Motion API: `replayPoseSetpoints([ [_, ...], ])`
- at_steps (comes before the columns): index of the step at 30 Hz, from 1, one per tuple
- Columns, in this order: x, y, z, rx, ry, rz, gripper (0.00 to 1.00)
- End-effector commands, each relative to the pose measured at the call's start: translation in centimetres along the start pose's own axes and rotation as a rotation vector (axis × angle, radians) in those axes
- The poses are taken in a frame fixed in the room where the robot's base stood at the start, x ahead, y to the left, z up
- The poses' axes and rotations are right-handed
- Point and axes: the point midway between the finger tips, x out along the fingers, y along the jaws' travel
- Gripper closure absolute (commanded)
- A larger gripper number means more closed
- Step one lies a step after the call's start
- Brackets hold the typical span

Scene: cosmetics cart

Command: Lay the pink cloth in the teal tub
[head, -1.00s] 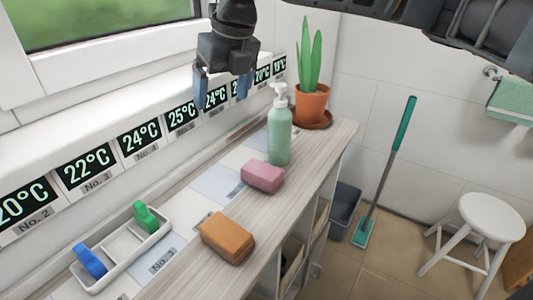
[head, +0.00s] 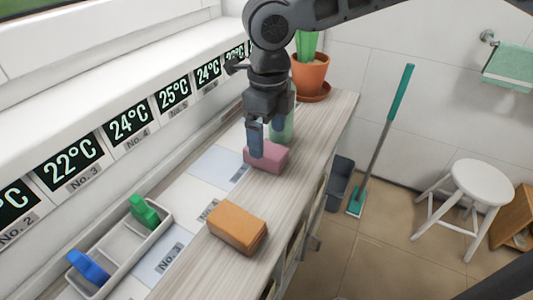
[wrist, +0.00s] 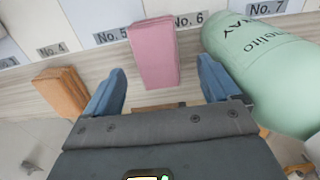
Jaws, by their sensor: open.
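The pink cloth (head: 268,158) is a folded block on the wooden cart top, between the orange folded cloth and the green pump bottle. My gripper (head: 259,140) is over it, fingers pointing down, with one blue finger partly in front of it. In the wrist view the pink cloth (wrist: 155,55) lies between the two spread fingers of my gripper (wrist: 162,75), with gaps on both sides. The gripper is open and empty. I see no teal tub in these frames.
The green pump bottle (wrist: 262,75) stands close to the right finger in the wrist view. The orange cloth (head: 237,226) lies nearer. A pale tray (head: 122,245) with blue and green items is at left. A potted plant (head: 309,72) is behind.

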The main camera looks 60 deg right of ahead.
Motion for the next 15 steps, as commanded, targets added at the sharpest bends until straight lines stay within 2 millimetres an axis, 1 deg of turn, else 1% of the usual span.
replayPoseSetpoints([
  [3,1.8,0.1,0.2,0.0,0.002,0.001,0.11],
  [7,3.5,0.2,0.2,0.0,0.001,0.0,0.11],
  [10,4.2,0.2,0.2,0.0,0.001,0.0,0.11],
  [15,4.5,0.1,0.2,0.001,0.001,0.0,0.11],
])
